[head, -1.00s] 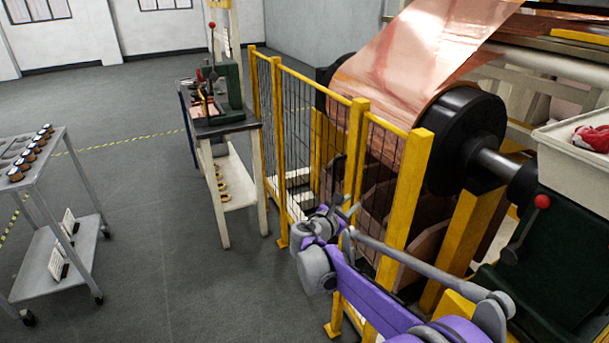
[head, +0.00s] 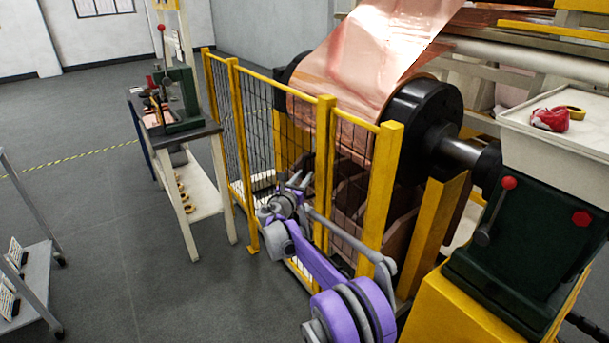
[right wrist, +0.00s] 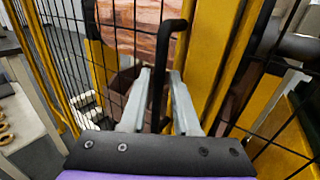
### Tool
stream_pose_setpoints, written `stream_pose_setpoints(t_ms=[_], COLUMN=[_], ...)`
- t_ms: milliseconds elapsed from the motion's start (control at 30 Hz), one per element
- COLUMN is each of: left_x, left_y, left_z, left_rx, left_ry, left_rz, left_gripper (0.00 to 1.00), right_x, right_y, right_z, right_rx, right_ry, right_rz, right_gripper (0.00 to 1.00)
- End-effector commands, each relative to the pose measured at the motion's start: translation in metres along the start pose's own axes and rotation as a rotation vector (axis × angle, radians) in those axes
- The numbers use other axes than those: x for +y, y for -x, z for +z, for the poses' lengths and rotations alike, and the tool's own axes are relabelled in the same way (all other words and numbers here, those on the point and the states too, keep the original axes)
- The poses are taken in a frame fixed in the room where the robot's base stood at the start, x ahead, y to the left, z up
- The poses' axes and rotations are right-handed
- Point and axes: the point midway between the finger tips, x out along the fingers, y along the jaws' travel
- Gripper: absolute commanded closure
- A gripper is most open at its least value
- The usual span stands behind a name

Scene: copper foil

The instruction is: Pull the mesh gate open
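The mesh gate is part of a yellow-framed fence of black wire mesh (head: 262,125) in the head view. It stands in line with the fence posts and looks closed. A black upright bar handle (right wrist: 163,60) is in the right wrist view, by a yellow post. My right gripper (head: 303,182) is at the fence, low by the post. Its two grey fingers (right wrist: 160,78) are apart, one on each side of the handle, with narrow gaps showing. Whether they touch it I cannot tell. In the head view the handle is hard to make out. My left gripper is out of view.
A copper foil roll (head: 345,75) with black ends stands behind the fence. A workbench (head: 195,190) with a green press stands left of it. A grey cart (head: 35,280) is at lower left. Open grey floor (head: 120,230) lies before the fence.

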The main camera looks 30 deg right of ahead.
Motion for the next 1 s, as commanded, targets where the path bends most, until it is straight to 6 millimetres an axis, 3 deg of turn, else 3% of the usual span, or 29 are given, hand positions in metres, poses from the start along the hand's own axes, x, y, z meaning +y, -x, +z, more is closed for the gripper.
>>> stream_pose_setpoints(t_ms=[133,433,600,1000], left_x=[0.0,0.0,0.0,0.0], left_y=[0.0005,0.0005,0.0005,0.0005], left_z=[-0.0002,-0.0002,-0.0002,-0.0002], left_rx=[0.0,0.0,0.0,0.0], left_ry=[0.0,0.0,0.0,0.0], left_rz=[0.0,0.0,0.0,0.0], left_gripper=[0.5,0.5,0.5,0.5], right_x=[0.0002,0.0001,0.0001,0.0002], right_y=[-0.0114,-0.0136,-0.0135,-0.0133], right_z=[0.0,-0.0001,0.0,-0.0001], right_rx=[0.0,0.0,0.0,0.0], right_ry=[-0.001,-0.001,-0.001,-0.001], right_rz=[0.001,0.001,0.001,0.001], right_gripper=[0.7,0.7,0.99,1.0])
